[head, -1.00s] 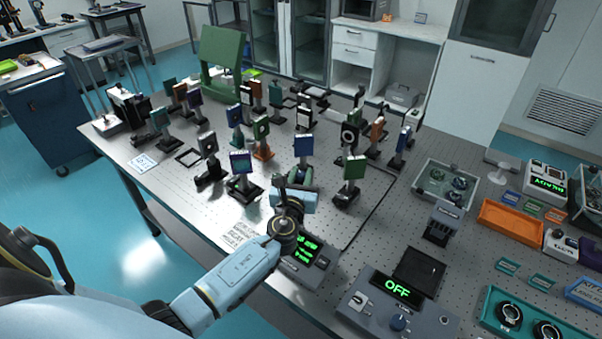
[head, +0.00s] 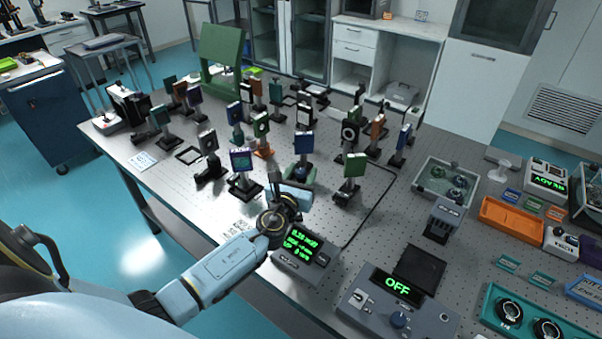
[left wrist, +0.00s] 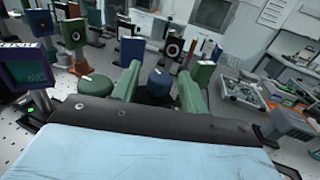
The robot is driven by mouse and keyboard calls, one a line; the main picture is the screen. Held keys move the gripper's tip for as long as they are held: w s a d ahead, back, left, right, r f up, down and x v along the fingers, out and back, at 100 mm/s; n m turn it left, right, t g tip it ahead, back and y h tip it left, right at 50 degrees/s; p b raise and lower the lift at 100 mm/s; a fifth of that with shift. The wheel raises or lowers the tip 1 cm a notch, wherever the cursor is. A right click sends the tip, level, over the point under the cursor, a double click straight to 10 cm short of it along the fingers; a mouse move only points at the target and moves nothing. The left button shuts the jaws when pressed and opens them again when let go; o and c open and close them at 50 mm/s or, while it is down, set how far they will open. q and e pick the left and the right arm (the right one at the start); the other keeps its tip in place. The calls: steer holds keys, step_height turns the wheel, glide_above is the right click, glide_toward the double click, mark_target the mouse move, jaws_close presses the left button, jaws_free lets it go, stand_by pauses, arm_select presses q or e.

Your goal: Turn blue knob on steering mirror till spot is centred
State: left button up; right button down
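A dark green knob-like cylinder (left wrist: 132,50) stands just beyond the left finger. A purple-framed screen (head: 241,160) stands left of the gripper and also shows in the left wrist view (left wrist: 28,66). I cannot make out a spot on it. My right gripper is out of view.
A readout box (head: 300,258) with green text sits beside my left forearm. A control box reading OFF (head: 395,310) is to its right. Several posted optics crowd the table behind the gripper. An orange tray (head: 510,220) lies at the right.

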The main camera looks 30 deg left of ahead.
arm_select(q)
steer(key=v, duration=1.3)
steer(key=shift+s, duration=0.15)
